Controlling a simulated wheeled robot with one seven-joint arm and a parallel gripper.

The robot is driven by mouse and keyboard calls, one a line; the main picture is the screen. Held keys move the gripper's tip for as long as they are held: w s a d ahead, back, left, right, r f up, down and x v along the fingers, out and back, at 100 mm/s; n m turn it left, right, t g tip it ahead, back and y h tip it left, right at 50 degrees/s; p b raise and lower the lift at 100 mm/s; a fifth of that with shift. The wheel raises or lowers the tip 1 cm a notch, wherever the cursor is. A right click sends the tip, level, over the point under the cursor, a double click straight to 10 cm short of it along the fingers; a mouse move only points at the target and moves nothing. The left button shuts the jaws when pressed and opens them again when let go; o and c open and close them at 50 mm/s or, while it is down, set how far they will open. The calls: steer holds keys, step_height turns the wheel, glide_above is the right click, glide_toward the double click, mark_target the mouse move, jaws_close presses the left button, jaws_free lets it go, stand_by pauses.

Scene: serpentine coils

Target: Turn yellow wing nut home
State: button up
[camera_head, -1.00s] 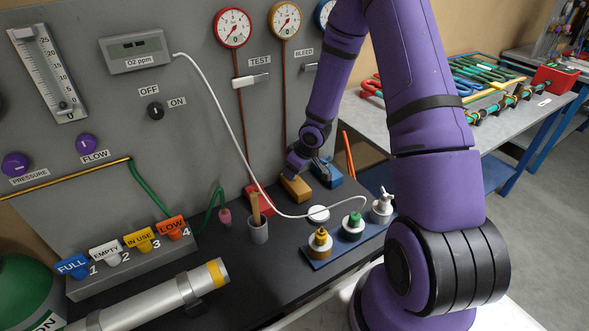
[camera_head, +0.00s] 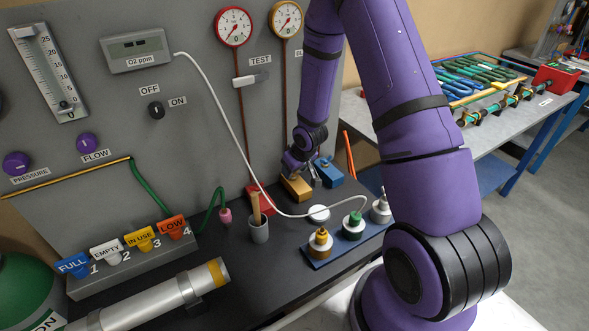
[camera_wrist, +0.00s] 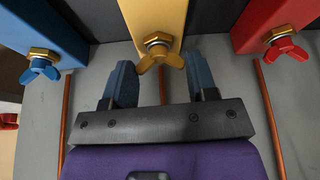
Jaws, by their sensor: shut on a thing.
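In the wrist view, the yellow wing nut (camera_wrist: 160,58) sits with a brass hex nut on the end face of the yellow block (camera_wrist: 153,15). My gripper (camera_wrist: 161,72) has one blue-grey finger on each side of it and is shut on its wings. In the head view, my gripper (camera_head: 309,174) is behind the yellow block (camera_head: 296,187), between it and the panel side. The wing nut itself is hidden there.
A blue block with a blue wing nut (camera_wrist: 41,68) and a red block with a red wing nut (camera_wrist: 285,46) flank the yellow one. A blue tray (camera_head: 322,262) of fittings and a grey cup (camera_head: 259,231) stand nearer. A white cable (camera_head: 238,130) hangs across the panel.

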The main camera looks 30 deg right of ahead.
steer(key=o, duration=0.9)
steer(key=shift+o, duration=0.2)
steer(key=shift+r, duration=0.15)
steer(key=v, duration=1)
steer(key=shift+s+r, duration=0.2)
steer(key=shift+r, duration=0.05)
